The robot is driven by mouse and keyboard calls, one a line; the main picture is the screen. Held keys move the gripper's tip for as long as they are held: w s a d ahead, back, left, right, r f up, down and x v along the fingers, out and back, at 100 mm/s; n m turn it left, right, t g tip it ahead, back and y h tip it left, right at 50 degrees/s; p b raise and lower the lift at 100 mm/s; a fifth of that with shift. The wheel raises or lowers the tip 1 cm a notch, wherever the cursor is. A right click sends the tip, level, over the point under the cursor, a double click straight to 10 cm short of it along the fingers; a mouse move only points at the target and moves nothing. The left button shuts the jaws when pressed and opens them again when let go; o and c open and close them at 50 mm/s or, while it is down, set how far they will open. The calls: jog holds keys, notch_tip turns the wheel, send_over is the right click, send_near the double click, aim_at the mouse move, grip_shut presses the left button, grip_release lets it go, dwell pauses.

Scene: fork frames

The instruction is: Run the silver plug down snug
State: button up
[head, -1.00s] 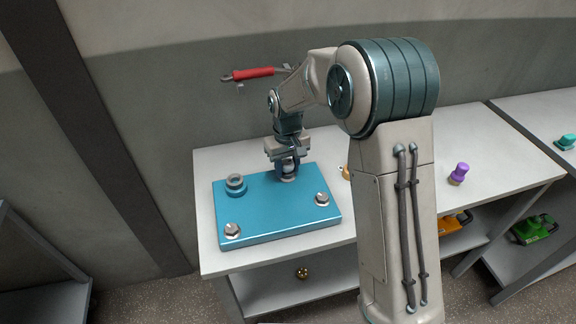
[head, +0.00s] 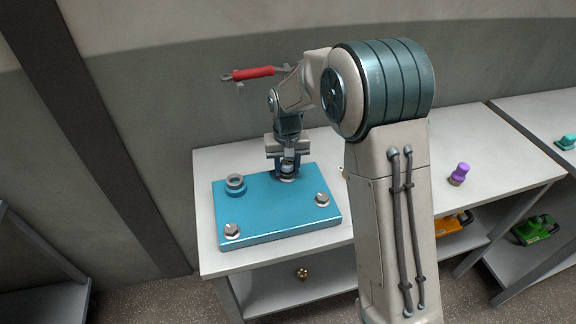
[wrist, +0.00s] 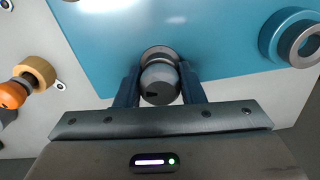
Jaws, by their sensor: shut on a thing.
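The silver plug (wrist: 160,82) is a round metal piece with a dark mark on its top. It stands on the blue plate (head: 266,213), over a grey ring at the plate's back edge. My gripper (head: 287,170) points down at it; in the wrist view its two fingers (wrist: 160,88) are shut on the plug from both sides. The plug's lower part is mostly hidden, so I cannot tell whether it sits flush.
Two silver bolts (head: 232,230) (head: 322,199) and a blue collar with a grey ring (head: 235,184) stand on the plate. An orange-tipped piece (wrist: 14,93) lies beside it. A purple-topped piece (head: 460,173) stands farther right on the table. A red-handled tool (head: 252,73) is on the wall.

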jog(key=shift+m, duration=0.8)
jog(key=shift+m, duration=0.9)
jog(key=o, duration=0.5)
jog(key=shift+o, duration=0.2)
jog(key=shift+n, duration=0.9)
